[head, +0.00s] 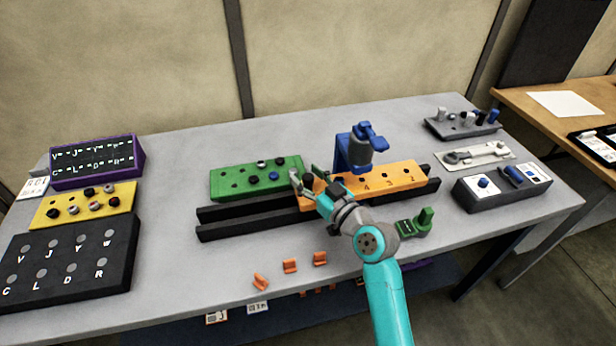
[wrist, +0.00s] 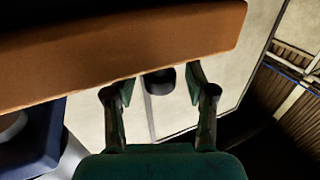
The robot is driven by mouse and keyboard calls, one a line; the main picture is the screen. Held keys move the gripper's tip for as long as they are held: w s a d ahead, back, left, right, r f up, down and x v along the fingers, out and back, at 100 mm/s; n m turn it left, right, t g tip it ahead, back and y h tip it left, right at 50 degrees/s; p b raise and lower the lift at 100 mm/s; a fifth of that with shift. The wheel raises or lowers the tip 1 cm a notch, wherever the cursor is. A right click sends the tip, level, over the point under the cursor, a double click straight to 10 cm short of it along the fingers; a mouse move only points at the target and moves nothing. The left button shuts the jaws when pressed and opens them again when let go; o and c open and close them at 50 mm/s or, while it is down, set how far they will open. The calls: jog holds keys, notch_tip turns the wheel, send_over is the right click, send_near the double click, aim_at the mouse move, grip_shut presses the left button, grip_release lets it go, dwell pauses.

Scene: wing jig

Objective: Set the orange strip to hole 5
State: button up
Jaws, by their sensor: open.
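The orange strip (head: 400,178) lies along the dark rails (head: 246,224), beside a green block (head: 232,182). Digits including 4 and 3 show on its top; a 5 is not readable, and my arm hides part of its left half. The blue press-like station (head: 358,150) stands over or just behind the strip. My gripper (head: 306,182) is open at the strip's left end. In the wrist view the strip (wrist: 120,50) spans the top, and the open fingers (wrist: 160,90) reach toward its edge. A dark cylinder (wrist: 160,79) shows between them; I cannot tell whether they touch it.
A green knob (head: 426,217) sits right of my arm. Small orange pieces (head: 290,266) lie at the front. A yellow block (head: 62,211), lettered black board (head: 120,255) and purple-framed display (head: 97,160) stand left. A switch box (head: 500,190) stands right.

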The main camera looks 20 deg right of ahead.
jog(key=shift+c, duration=0.3)
grip_shut()
jog(key=shift+s+d, duration=0.1)
jog(key=shift+d, duration=2.3)
jog(key=shift+o, duration=0.3)
grip_release()
